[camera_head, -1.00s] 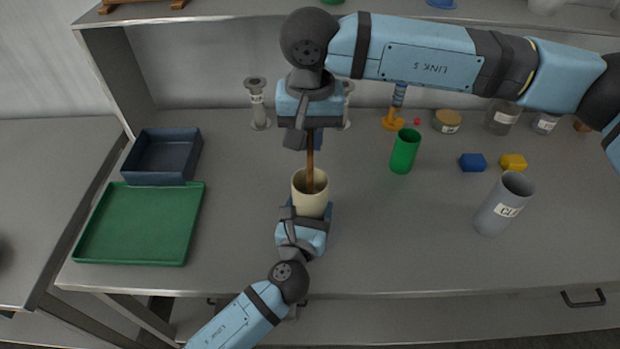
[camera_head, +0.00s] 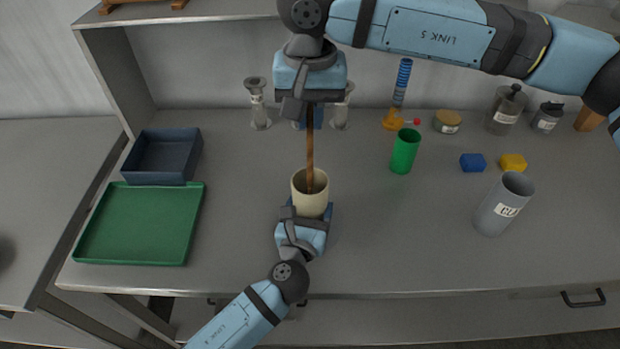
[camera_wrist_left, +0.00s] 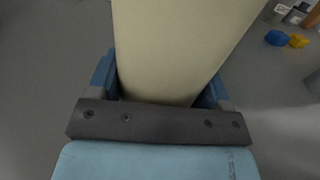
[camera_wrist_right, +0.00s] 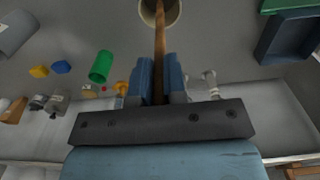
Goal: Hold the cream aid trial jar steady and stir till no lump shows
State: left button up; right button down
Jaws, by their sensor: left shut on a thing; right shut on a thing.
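The cream jar (camera_head: 311,205) stands upright on the bench in the head view. My left gripper (camera_head: 308,213) is shut around its side from the front, and the jar wall fills the left wrist view (camera_wrist_left: 175,45). My right gripper (camera_head: 310,108) is above and behind the jar, shut on a brown wooden stirring stick (camera_head: 310,150). The stick hangs down with its lower end inside the jar mouth. In the right wrist view the stick (camera_wrist_right: 159,45) runs from between the fingers into the jar (camera_wrist_right: 172,10). The jar's contents are hidden, so no lumps can be made out.
A green cup (camera_head: 404,152), a grey labelled cylinder (camera_head: 503,205), a blue block (camera_head: 472,162) and a yellow block (camera_head: 513,162) stand to the right. A green tray (camera_head: 140,225) and a dark blue bin (camera_head: 135,160) are left. Bench around the jar is clear.

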aim_at(309, 179)
jog(key=shift+r, duration=4.8)
pick_arm(q)
jog(key=o, duration=1)
jog(key=shift+r, duration=0.1)
notch_tip(309, 179, up, 10)
jog(key=shift+f, duration=0.1)
